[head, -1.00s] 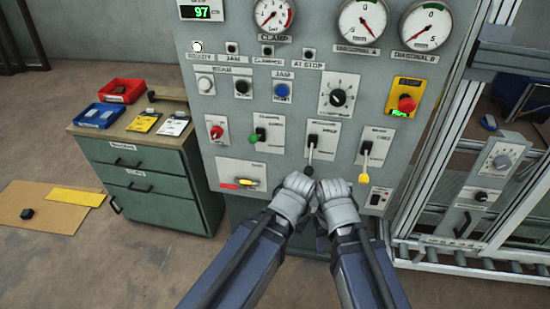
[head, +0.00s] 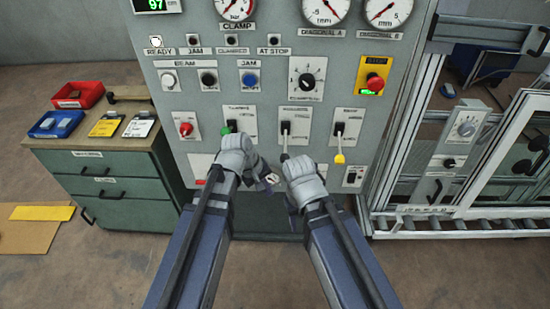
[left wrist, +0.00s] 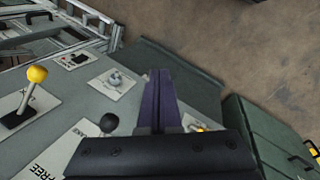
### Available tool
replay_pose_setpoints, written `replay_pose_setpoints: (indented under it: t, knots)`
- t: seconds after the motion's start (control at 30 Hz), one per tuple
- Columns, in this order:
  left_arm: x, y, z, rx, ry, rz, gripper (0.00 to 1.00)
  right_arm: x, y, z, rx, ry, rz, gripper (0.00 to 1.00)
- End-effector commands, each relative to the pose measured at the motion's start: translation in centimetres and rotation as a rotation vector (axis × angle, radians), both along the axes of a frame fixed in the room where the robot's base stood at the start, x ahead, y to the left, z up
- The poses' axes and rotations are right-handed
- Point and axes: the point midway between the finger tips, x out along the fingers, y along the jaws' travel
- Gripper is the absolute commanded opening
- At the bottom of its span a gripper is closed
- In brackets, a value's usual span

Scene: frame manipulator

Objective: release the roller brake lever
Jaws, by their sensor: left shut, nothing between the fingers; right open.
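The head view shows a row of levers on the grey panel: a green-knobbed one (head: 225,130), a middle one (head: 285,138) pointing down and a yellow-tipped one (head: 339,157). Their labels are too small to read there. In the left wrist view a black knob (left wrist: 108,123) stands near the word FREE, and the yellow knob (left wrist: 37,75) is farther left. My left gripper (head: 238,156) is shut and empty, just below the green-knobbed lever; its dark fingers show in the wrist view (left wrist: 160,100). My right gripper (head: 300,172) is open, close to the middle lever's lower end; contact is unclear.
A small plate with a silver part (head: 271,178) sits between my grippers.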

Motion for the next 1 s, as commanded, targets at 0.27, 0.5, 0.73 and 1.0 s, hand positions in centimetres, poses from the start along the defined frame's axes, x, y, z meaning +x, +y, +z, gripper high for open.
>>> replay_pose_setpoints:
  t: [0.27, 0.5, 0.73, 1.0]
  knots:
    - [9.5, 2.9, 4.1, -0.405, 0.089, 0.654, 0.0, 0.0, 0.0, 0.6, 0.0, 0.0, 0.0, 0.5]
    - [11.3, 3.9, 5.3, -0.515, 0.13, 0.804, 0.0, 0.0, 0.0, 0.6, 0.0, 0.0, 0.0, 0.5]
    - [11.2, 3.9, 5.3, -0.513, 0.131, 0.802, 0.0, 0.0, 0.0, 0.6, 0.0, 0.0, 0.0, 0.5]
    - [12.0, 2.6, 3.2, -0.511, 0.131, 0.798, 0.0, 0.0, 0.0, -1.5, 0.0, 0.0, 0.0, 0.5]
